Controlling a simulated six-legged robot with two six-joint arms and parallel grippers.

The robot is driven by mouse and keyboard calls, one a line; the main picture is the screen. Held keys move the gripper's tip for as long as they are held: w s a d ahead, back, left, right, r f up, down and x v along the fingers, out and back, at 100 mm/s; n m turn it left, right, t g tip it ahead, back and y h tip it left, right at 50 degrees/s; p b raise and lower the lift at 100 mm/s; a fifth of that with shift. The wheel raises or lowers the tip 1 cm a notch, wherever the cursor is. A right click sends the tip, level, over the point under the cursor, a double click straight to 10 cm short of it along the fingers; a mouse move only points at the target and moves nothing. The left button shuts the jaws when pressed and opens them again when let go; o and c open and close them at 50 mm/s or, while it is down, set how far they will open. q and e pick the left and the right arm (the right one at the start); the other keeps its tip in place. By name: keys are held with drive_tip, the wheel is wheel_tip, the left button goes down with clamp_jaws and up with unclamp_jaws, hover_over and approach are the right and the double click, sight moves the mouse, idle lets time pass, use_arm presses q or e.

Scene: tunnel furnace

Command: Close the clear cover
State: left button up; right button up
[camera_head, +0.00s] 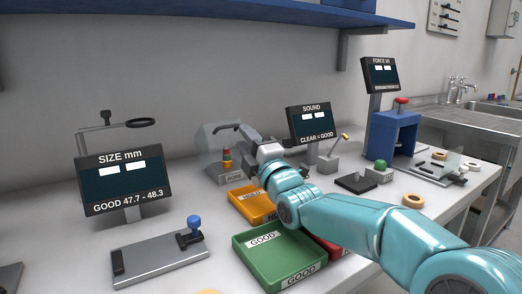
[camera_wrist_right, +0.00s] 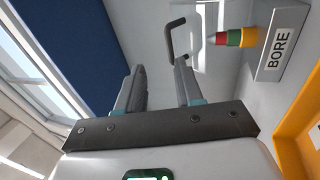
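The clear cover (camera_head: 207,137) is a faint see-through panel at the back of the table, behind and above the grey block labelled BORE (camera_head: 232,178). Its dark bar handle (camera_head: 226,128) shows at its top, and in the right wrist view the handle (camera_wrist_right: 171,40) lies just beyond my fingertips. My right gripper (camera_head: 248,135) reaches in close to the handle. In the right wrist view its two fingers (camera_wrist_right: 160,75) are apart with nothing seen between them. The cover's exact edges are hard to make out. My left gripper is not in view.
A stepped coloured plug (camera_head: 227,158) stands on the BORE block. An orange tray (camera_head: 236,206) and a green GOOD tray (camera_head: 243,252) lie under my right arm. The SOUND display (camera_head: 310,121) stands right of the gripper; the SIZE display (camera_head: 122,180) stands left.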

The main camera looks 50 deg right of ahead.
drive_tip(key=s+a, duration=0.2)
drive_tip(key=s, duration=0.4)
drive_tip(key=shift+s, duration=0.2)
